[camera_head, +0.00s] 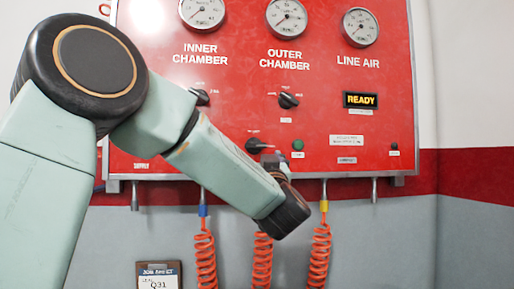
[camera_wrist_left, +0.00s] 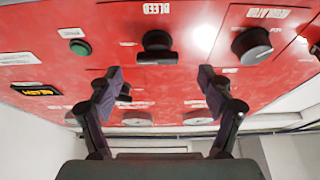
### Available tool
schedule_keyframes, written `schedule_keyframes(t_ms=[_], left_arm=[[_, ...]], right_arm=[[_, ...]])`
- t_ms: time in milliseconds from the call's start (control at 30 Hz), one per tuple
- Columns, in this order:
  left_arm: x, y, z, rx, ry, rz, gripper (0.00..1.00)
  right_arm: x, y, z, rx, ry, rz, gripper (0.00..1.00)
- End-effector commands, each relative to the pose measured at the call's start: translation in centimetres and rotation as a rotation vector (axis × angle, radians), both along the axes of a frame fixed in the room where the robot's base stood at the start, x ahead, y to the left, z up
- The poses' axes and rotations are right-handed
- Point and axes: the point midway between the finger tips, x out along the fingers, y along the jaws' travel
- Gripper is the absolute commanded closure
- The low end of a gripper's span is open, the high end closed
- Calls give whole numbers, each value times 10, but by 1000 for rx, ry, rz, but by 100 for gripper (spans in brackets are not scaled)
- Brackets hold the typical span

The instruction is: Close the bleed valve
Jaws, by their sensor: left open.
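The bleed valve is a black knob (camera_wrist_left: 157,45) on the red panel, in the upper middle of the left wrist view. Its BLEED label shows upside down there. In the head view the black knob (camera_head: 255,146) shows just left of the green button, partly beside my gripper; its label is not readable there. My left gripper (camera_head: 277,160) is in front of the panel, close to the knob in the head view. In the left wrist view its two fingers (camera_wrist_left: 158,76) are spread apart with nothing between them, and the knob lies beyond them. Contact does not show. My right gripper is not in view.
A green button (camera_head: 298,145) and a lit READY display (camera_head: 361,100) are to the right. Another black knob (camera_head: 288,100) is above. A regulator knob (camera_wrist_left: 252,45) shows in the wrist view. Orange coiled hoses (camera_head: 319,255) hang below the panel (camera_head: 385,75).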

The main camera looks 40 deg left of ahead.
Motion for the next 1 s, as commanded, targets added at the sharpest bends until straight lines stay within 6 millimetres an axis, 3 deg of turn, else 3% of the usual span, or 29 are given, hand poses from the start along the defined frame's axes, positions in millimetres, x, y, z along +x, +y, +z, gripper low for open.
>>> schedule_keyframes(t_ms=[433, 867, 1000], left_arm=[[38, 44, 26, 0, -1, -4, 21], [45, 51, 29, 0, -1, -7, 21], [45, 51, 28, 0, -1, -6, 33]], right_arm=[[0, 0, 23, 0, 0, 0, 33], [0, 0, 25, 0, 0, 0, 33], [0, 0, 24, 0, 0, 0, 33]])
